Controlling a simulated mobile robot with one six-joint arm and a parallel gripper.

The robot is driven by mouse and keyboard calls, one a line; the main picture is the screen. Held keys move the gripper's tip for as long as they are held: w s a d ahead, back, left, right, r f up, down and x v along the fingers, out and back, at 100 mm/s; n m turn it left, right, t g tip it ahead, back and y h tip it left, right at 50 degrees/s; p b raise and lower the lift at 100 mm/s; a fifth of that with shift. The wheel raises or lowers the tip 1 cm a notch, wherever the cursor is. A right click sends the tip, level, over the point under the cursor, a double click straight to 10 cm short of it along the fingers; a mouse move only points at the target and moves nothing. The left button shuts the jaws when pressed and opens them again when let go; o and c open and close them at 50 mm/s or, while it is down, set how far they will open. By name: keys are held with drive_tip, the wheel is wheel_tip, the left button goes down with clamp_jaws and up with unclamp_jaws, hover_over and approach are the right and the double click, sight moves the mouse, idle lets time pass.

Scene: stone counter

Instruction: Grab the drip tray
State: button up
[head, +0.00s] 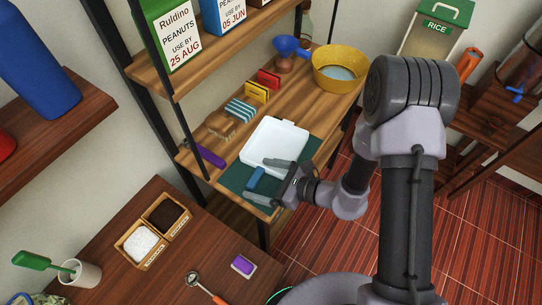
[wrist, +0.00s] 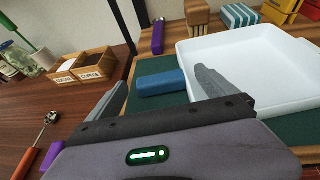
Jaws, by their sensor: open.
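A shallow white tray (head: 277,142), the only thing here that looks like the drip tray, lies flat on a dark green mat (head: 234,178) on the wooden shelf. It fills the right of the wrist view (wrist: 250,62) and looks empty. My gripper (head: 255,179) is open at the tray's near end, its fingers apart. A blue block (head: 256,177) lies on the mat beside the tray, in line with the gap between my fingers. In the wrist view the block (wrist: 160,83) shows between the fingertips, and the right finger overlaps the tray's near corner. Contact cannot be told.
A purple object (head: 210,155) lies left of the tray. A striped block (head: 240,110), yellow and red holders (head: 262,87) and a yellow pot (head: 339,70) stand behind it. Dark shelf posts and an upper shelf with cartons (head: 173,35) stand at the left. Sugar and coffee boxes (head: 139,243) sit on the near counter.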

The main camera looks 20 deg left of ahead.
drive_tip(key=shift+x, duration=0.95)
drive_tip(key=shift+d, duration=0.1)
drive_tip(key=shift+c, duration=0.3)
drive_tip(key=c, duration=1.9)
drive_tip(key=shift+o, duration=0.2)
drive_tip(key=shift+r, duration=0.1)
